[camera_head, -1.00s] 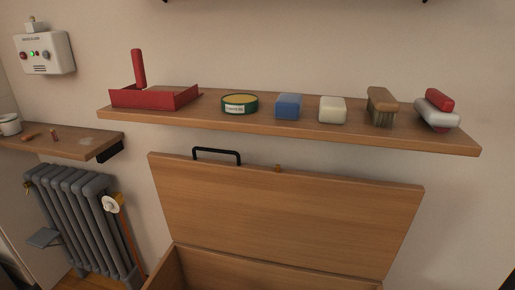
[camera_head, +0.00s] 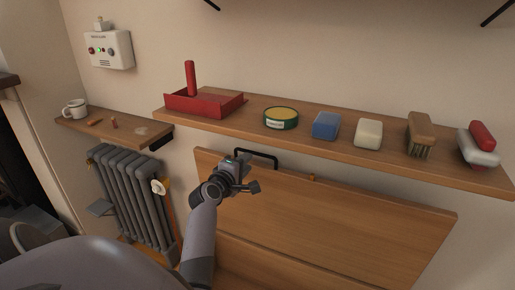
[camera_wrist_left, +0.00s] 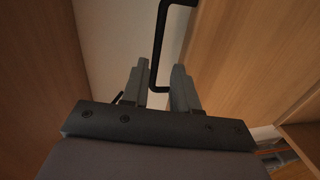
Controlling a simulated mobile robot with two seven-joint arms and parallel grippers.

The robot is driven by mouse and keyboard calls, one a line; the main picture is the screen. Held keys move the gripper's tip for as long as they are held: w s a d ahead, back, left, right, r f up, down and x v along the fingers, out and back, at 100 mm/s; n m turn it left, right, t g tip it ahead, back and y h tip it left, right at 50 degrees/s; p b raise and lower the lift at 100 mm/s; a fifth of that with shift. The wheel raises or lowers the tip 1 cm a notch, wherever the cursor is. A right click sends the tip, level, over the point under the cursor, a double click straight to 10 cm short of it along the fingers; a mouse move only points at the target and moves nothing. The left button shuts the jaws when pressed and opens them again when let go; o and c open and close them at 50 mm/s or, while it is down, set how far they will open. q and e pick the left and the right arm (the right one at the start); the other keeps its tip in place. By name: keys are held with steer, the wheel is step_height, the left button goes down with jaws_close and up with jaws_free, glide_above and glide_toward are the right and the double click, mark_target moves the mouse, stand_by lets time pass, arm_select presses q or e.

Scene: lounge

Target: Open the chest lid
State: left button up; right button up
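The chest lid (camera_head: 330,215) is a wooden panel standing raised against the wall under the shelf. The chest box (camera_head: 260,262) is partly in view below it. A black bar handle (camera_head: 262,154) sits at the lid's top edge. My left gripper (camera_head: 247,173) is in front of the lid's upper left part, close to the handle. In the left wrist view, its two fingers (camera_wrist_left: 158,80) are apart, and one end of the handle (camera_wrist_left: 157,45) shows between and beyond them. I cannot tell whether they touch it. My right gripper is out of view.
A wall shelf (camera_head: 215,117) above the lid holds a red tray (camera_head: 200,103), a green tin (camera_head: 281,119), a blue block (camera_head: 326,126), a pale block (camera_head: 368,133) and a brush (camera_head: 420,135). A grey radiator (camera_head: 130,190) stands at left, below a smaller shelf (camera_head: 110,131).

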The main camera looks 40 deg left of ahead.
mark_target(255, 153)
arm_select(q)
steer(key=shift+n, duration=0.3)
steer(key=shift+r+b+x, duration=0.15)
steer(key=shift+b+x, duration=0.1)
steer(key=shift+x, duration=1.55)
steer(key=shift+r+b+x, duration=0.15)
steer(key=shift+b+x, duration=0.05)
steer(key=shift+x, duration=1.65)
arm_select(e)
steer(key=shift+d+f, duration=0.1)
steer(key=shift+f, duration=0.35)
arm_select(q)
steer(key=shift+a, duration=0.15)
